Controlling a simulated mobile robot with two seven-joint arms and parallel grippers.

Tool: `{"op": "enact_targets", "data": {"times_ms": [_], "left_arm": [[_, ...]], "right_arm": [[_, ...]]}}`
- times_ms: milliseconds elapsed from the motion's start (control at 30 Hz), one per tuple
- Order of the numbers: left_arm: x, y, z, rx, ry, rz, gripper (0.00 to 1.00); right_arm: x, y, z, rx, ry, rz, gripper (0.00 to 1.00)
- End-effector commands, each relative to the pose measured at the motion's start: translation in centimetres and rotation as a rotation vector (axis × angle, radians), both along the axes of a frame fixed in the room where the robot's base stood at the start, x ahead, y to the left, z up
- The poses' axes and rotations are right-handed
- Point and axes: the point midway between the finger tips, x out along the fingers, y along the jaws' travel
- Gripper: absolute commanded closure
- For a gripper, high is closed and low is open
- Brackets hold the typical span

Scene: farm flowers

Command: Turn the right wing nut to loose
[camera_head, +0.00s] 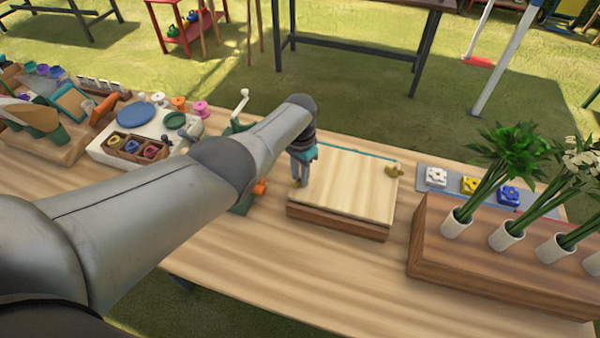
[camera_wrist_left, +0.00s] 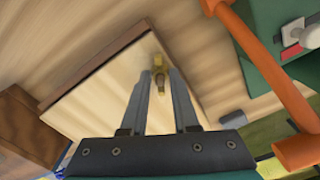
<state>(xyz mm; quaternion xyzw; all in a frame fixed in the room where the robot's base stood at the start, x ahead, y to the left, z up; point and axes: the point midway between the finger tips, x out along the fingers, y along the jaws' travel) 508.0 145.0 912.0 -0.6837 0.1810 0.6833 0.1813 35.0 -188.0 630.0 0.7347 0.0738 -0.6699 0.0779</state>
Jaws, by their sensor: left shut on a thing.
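A flower press with a light wooden top board (camera_head: 345,190) lies on the table. One brass wing nut (camera_head: 394,170) sits at the board's right edge, with no gripper near it. Another brass wing nut (camera_head: 298,182) is at the board's left edge in the head view. My left gripper (camera_head: 300,178) points down over this left one and is shut on it. In the left wrist view, the wing nut (camera_wrist_left: 159,76) shows between the two fingertips of my left gripper (camera_wrist_left: 160,74). How far it is turned I cannot tell. My right gripper is not in view.
A wooden planter (camera_head: 480,265) with white cups of flowers stands at the right. Behind it is a grey tray (camera_head: 428,189) with white, yellow and blue pieces. A green device with an orange part (camera_head: 260,187) stands close left of the press. The table front is clear.

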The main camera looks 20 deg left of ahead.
Motion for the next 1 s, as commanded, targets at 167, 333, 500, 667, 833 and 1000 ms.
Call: {"op": "enact_targets", "data": {"times_ms": [167, 333, 500, 667, 833, 1000], "left_arm": [[-0.24, 0.01, -0.16, -0.001, 0.007, 0.171, 1.0], [-0.23, -0.03, -0.17, 0.0, 0.007, 0.332, 1.0], [-0.24, -0.04, -0.19, 0.0, 0.007, 0.493, 1.0], [-0.26, -0.03, -0.19, 0.0, 0.007, 0.644, 1.0], [-0.27, -0.02, -0.2, 0.002, 0.008, 0.806, 1.0], [-0.25, -0.05, -0.19, 0.001, 0.007, 0.967, 1.0]], "right_arm": [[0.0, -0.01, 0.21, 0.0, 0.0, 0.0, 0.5], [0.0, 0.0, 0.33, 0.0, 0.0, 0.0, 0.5], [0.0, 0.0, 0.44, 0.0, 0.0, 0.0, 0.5], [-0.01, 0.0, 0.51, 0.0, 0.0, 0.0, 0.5], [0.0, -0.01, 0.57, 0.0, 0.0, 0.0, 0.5], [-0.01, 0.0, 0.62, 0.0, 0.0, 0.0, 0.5]]}}
